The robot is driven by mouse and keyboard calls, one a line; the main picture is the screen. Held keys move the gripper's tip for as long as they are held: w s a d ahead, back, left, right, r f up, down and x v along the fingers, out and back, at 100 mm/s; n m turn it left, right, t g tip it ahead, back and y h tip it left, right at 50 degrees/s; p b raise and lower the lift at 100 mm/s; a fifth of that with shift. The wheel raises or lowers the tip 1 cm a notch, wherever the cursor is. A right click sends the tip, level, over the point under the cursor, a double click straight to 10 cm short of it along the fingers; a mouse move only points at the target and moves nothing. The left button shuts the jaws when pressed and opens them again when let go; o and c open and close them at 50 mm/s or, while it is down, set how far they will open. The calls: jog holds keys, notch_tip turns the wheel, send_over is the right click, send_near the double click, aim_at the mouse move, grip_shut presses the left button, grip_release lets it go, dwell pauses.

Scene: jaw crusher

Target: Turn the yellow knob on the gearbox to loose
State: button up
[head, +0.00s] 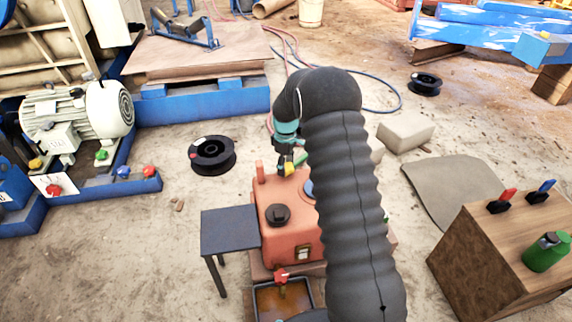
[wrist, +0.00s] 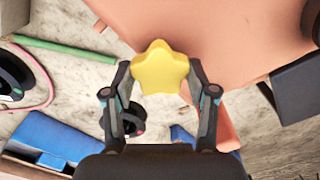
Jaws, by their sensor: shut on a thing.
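The yellow knob (wrist: 160,68) is star-shaped and sits between the fingertips of my gripper in the wrist view. It also shows in the head view as a small yellow patch (head: 287,169) at the back of the orange gearbox (head: 272,237). My gripper (wrist: 158,75) is shut on the knob, with a finger on each side of it. In the head view my gripper (head: 290,160) is partly hidden by my dark ribbed arm, which also covers the right part of the gearbox. The knob's markings cannot be read.
A small dark table (head: 230,229) stands left of the gearbox. A tray with a red-handled valve (head: 281,275) is in front. A wooden box (head: 500,255) with red and blue levers stands right. A black spool (head: 212,155) lies on the sandy floor.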

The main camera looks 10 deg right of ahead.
aim_at(286, 166)
jog(key=n, duration=0.4)
jog(key=shift+n, duration=0.3)
dwell(0.5)
jog(key=o, duration=1.1)
jog(key=shift+o, duration=0.2)
notch_tip(286, 166, up, 12)
